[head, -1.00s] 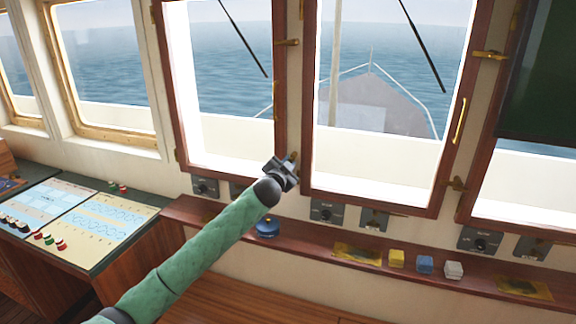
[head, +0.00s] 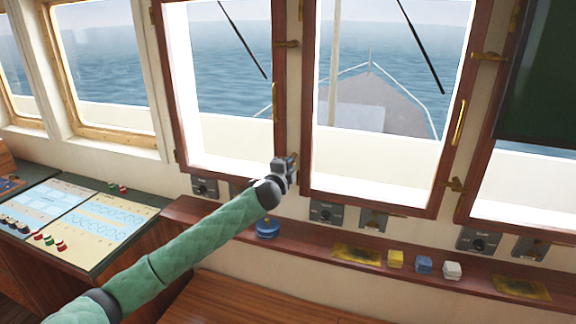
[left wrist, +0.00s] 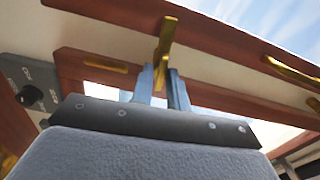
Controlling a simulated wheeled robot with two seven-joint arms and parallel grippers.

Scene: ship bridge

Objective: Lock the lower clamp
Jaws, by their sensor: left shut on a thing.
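The lower clamp (left wrist: 166,35) is a brass lever on the red-brown frame of the middle-left window (head: 279,90). In the left wrist view it stands between the two fingers of my left gripper (left wrist: 163,82). My left gripper also shows in the head view (head: 291,160), at the lower right corner of that window, shut on the clamp. The gripper hides most of the clamp in the head view. The upper clamp (head: 287,44) shows higher on the same frame, clear of my arm. My right gripper is in neither view.
A ledge (head: 315,243) runs under the windows with a blue round object (head: 267,228), a yellow block (head: 396,258), a blue block (head: 424,264) and a white block (head: 452,270). Knob panels (head: 327,212) are on the wall just above. A console (head: 75,222) stands at left.

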